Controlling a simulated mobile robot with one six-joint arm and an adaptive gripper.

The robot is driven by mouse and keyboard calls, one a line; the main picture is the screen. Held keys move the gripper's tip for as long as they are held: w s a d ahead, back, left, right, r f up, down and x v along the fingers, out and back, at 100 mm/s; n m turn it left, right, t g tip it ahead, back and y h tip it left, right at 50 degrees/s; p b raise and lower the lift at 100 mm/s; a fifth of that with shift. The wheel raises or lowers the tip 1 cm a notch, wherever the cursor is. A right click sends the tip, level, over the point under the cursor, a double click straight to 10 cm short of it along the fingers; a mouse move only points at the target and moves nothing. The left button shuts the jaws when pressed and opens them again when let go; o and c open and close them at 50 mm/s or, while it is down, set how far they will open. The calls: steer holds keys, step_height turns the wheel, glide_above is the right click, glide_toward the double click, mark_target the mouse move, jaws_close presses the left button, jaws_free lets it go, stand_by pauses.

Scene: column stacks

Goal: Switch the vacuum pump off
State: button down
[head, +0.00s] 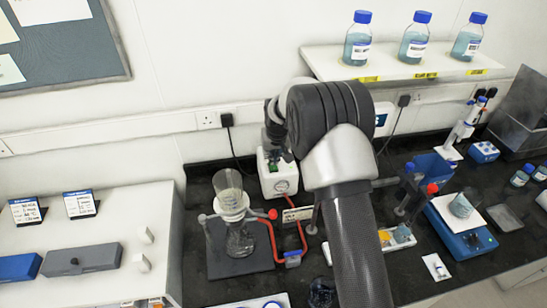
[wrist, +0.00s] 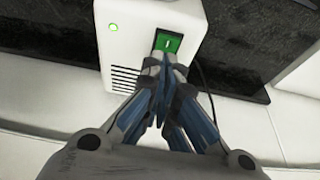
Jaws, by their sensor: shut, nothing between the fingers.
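In the wrist view the pump (wrist: 122,45) shows vent slots, a lit green lamp (wrist: 113,27) and a green rocker switch (wrist: 168,43) with a white mark. My gripper (wrist: 164,62) is shut and empty, its fingertips right at the lower edge of the switch; I cannot tell whether they touch it. In the head view my arm hides part of the pump, and the gripper's fingertips are not clearly visible.
A filter flask with a glass funnel (head: 229,190) stands left of the pump, with red tubing (head: 273,240) beside it. A blue balance (head: 466,240) and a bottle shelf (head: 400,62) are to the right. A black cable (wrist: 207,95) runs beside the pump.

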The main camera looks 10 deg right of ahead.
steer(key=p+v, duration=0.1)
steer(key=v, duration=1.1)
steer(key=shift+r, duration=0.3)
steer(key=shift+w+a, duration=0.1)
steer(key=shift+w, duration=0.05)
